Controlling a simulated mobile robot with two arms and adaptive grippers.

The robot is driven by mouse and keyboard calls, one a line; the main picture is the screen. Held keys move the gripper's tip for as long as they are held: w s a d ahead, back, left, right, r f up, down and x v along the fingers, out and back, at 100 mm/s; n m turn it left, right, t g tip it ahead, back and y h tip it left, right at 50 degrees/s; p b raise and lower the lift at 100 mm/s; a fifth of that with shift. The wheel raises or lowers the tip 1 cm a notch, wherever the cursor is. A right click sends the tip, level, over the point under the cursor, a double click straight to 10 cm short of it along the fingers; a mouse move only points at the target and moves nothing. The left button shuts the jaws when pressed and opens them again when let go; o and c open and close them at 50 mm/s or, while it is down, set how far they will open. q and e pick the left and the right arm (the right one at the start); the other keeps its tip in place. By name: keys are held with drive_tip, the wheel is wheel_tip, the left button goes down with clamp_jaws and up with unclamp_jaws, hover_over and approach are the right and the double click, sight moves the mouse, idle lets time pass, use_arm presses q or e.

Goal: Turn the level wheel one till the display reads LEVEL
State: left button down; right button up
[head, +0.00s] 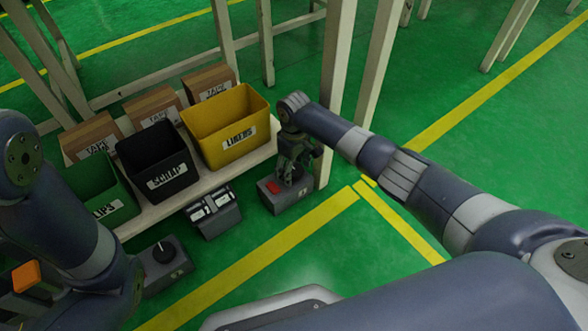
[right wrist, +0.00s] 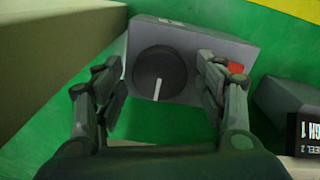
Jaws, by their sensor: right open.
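A black round wheel (right wrist: 160,73) with a white pointer line sits on a grey box (right wrist: 210,46); the box also shows in the head view (head: 293,200). A small red patch (right wrist: 235,67) is on the same box. My right gripper (right wrist: 160,76) is open, with one finger on each side of the wheel and a visible gap to both.
A second dial box (head: 165,262) stands at lower left near my left arm. A shelf (head: 150,212) holds a yellow bin (head: 208,140), a black bin (head: 150,185), a green bin and cardboard boxes. A pale post (head: 336,70) stands beside my right gripper. Open green floor lies right.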

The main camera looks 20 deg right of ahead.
drive_tip(key=c, duration=1.1)
drive_tip(key=shift+o, duration=0.2)
